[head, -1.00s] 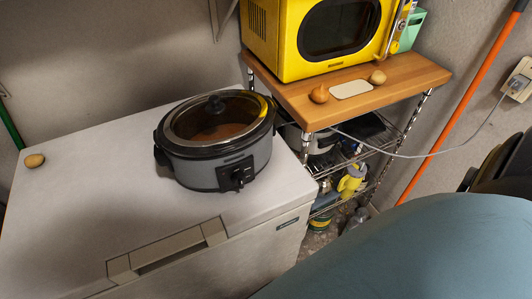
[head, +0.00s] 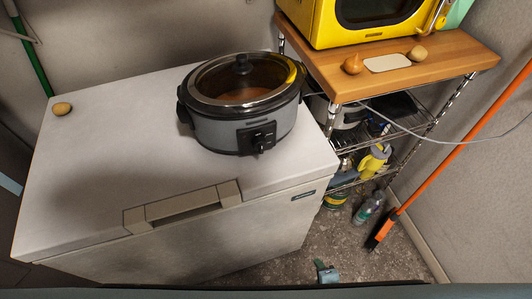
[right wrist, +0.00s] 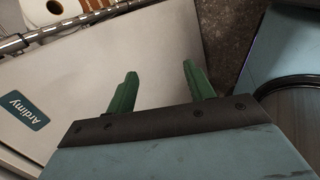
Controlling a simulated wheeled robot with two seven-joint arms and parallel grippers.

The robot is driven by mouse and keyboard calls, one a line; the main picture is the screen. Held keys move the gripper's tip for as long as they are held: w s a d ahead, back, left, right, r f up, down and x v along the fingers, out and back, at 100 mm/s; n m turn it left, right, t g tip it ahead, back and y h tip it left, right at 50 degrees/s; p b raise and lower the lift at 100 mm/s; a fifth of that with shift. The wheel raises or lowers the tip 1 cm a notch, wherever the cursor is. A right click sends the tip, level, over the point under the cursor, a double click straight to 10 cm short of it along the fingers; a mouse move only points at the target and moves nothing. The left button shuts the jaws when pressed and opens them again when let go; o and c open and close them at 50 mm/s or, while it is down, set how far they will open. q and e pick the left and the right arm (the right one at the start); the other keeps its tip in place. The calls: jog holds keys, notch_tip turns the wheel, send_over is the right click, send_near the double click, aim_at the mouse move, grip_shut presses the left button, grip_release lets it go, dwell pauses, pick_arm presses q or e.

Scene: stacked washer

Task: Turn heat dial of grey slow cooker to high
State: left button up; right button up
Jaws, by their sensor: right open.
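The grey slow cooker (head: 212,133) stands upright on a white chest freezer (head: 95,140). It has a glass lid with a black knob and a black rim. Its dark heat dial (head: 261,147) is on a black panel at the front, facing me; its setting is too small to read. My right gripper (right wrist: 160,69) is open and empty in the right wrist view, in front of the freezer's labelled side (right wrist: 75,110). The cooker does not show clearly in that view. My left gripper is not in view.
A wire shelf with a wooden top (head: 440,62) stands right of the freezer and holds a yellow microwave (head: 330,35). A brown potato-like item (head: 62,109) lies at the freezer's back left. An orange-handled broom (head: 440,165) leans right.

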jog(key=w+a+r+n+t+y, duration=0.1)
jog(key=w+a+r+n+t, duration=0.1)
jog(key=w+a+r+n, duration=0.3)
jog(key=w+a+r+n+t+y, duration=0.1)
jog(key=r+n+t, duration=0.15)
jog(key=r, duration=0.35)
jog(key=n+t+y+b, duration=0.2)
jog(key=n+t, duration=0.3)
jog(key=n, duration=0.7)
send_near(262, 150)
jog(key=p+x, duration=0.2)
jog(key=x, duration=0.6)
jog(key=shift+w+p, duration=0.15)
jog(key=shift+p, duration=0.2)
jog(key=shift+w+a+f, duration=0.1)
jog(key=shift+w+a, duration=0.1)
jog(key=shift+w, duration=0.25)
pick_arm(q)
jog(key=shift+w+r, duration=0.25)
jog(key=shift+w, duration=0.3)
pick_arm(e)
jog(key=c, duration=1)
